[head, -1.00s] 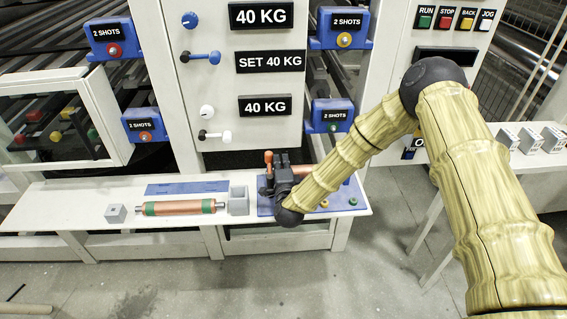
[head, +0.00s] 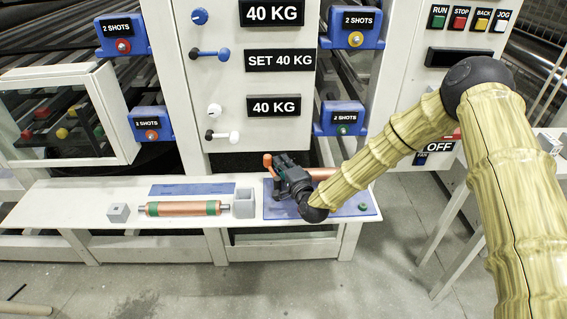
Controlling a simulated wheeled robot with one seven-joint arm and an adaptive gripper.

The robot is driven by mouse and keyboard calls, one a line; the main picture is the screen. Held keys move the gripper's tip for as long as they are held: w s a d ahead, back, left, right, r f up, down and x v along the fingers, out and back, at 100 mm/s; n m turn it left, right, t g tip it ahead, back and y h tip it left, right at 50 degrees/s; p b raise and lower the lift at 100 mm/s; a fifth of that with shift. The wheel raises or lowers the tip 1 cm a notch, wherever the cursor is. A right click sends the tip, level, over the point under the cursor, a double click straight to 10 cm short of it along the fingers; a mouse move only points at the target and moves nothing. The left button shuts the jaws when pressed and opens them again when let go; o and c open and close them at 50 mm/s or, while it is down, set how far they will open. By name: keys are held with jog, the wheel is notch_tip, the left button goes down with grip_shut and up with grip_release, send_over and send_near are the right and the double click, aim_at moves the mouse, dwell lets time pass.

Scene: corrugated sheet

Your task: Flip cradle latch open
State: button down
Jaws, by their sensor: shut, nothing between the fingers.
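The cradle stands on a blue base plate (head: 345,207) at the right end of the white bench. An orange latch handle (head: 268,163) rises at the cradle's left side. A copper-coloured roller (head: 322,172) lies behind my gripper, partly hidden by it. My gripper (head: 280,163) is shut and empty, with its fingers pointing up and left, close beside the orange handle. I cannot tell whether they touch. The wrist and gripper hide the middle of the cradle and the latch's lower part.
A second copper roller with green bands (head: 180,209) lies on the bench (head: 60,205) to the left, between a small grey block (head: 119,212) and a larger grey block (head: 244,203). A machine panel (head: 225,110) with knobs rises behind. A green button (head: 363,206) sits on the blue plate.

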jog(key=shift+d, duration=0.1)
jog(key=d+b, duration=0.1)
jog(key=d, duration=0.3)
jog(key=shift+w, duration=0.1)
jog(key=v, duration=0.9)
jog(key=shift+s+b, duration=0.3)
jog(key=shift+s, duration=0.05)
jog(key=shift+w+a+f+b, duration=0.1)
jog(key=shift+w+f+b, duration=0.05)
jog(key=shift+b, duration=0.6)
jog(key=b, duration=0.2)
jog(key=shift+w+b, duration=0.25)
jog(key=shift+b, duration=0.1)
jog(key=b, duration=0.4)
jog(key=shift+w, duration=0.25)
jog(key=b, duration=0.2)
jog(key=shift+w+b, duration=0.1)
jog(key=shift+b, duration=0.25)
jog(key=b, duration=0.4)
jog(key=shift+r, duration=0.3)
jog(key=b, duration=0.4)
jog(key=shift+s, duration=0.25)
